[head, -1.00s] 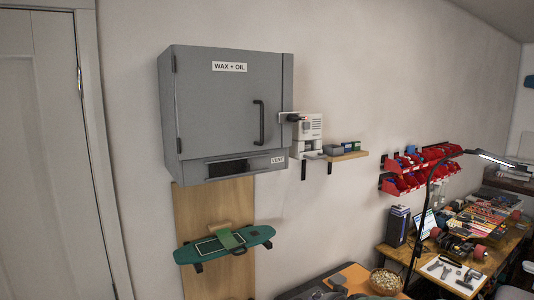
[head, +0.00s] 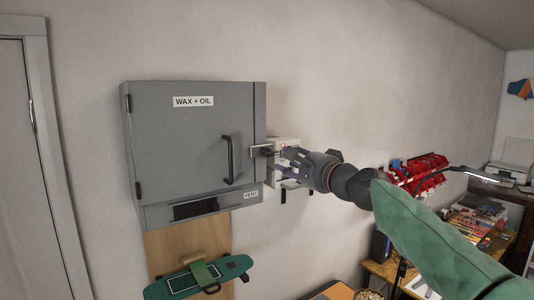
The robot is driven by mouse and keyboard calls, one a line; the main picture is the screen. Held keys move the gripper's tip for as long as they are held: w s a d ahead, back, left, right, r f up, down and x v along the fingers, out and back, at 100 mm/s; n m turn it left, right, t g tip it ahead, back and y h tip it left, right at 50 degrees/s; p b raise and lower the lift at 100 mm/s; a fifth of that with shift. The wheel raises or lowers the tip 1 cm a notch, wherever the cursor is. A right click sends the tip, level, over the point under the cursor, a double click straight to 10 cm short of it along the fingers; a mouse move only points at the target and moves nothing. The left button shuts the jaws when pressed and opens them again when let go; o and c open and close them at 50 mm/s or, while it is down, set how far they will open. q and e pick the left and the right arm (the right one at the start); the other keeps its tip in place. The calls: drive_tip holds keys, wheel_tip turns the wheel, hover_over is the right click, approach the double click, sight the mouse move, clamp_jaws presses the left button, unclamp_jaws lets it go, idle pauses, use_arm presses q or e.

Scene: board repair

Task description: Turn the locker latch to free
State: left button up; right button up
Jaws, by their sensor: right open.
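The grey locker (head: 185,145), labelled "WAX + OIL", hangs on the wall with its door shut and a dark vertical handle (head: 229,160). The latch (head: 261,150) is a small plate with a dark part at the locker's right edge. My right gripper (head: 277,154) is just right of the latch, its fingers open and pointing left towards it. Whether the fingers touch the latch cannot be told, and they partly cover its right end. My left gripper is not in view.
A white device (head: 288,143) on the wall is partly hidden behind my right gripper. A green skateboard (head: 198,279) hangs on a wooden panel below the locker. Red bins (head: 420,173) and a cluttered workbench stand at the right. The wall above the locker is clear.

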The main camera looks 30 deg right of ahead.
sight(271, 152)
drive_tip(key=w, duration=0.3)
drive_tip(key=w+p, duration=0.1)
drive_tip(key=w, duration=0.4)
drive_tip(key=shift+w+a+p, duration=0.3)
drive_tip(key=shift+w+p, duration=0.1)
drive_tip(key=shift+f, duration=0.15)
clamp_jaws()
